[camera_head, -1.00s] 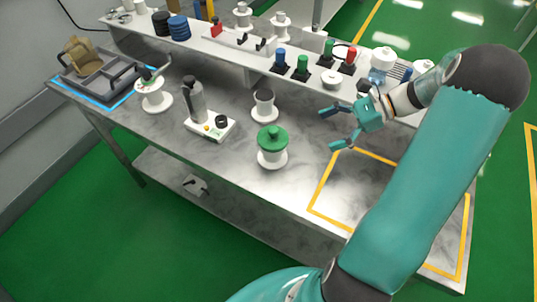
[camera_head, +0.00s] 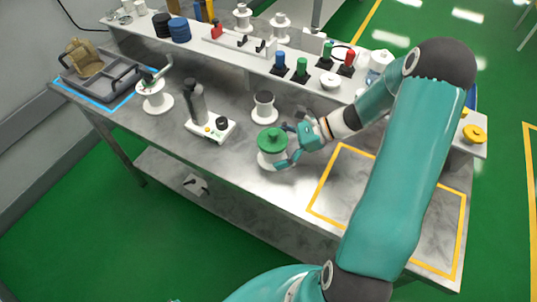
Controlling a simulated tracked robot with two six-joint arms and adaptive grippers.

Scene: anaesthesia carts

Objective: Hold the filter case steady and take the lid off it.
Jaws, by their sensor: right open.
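The filter case (camera_head: 265,160) is a round white body on the table, just left of the picture's middle in the head view. Its green lid (camera_head: 271,139), with a small knob on top, sits on it. My right gripper (camera_head: 285,146) reaches in from the right and is open. One finger is at the far right side of the case and the other at its near right side. I cannot tell whether they touch it. The fingers hide part of the case's right side. My left gripper is not in view.
A white spool-like holder with a dark top (camera_head: 264,105) stands just behind the case. A grey device on a white base (camera_head: 211,128) is to its left. A yellow-taped area (camera_head: 345,190) on the right is empty. A raised shelf (camera_head: 225,55) with several items runs along the back.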

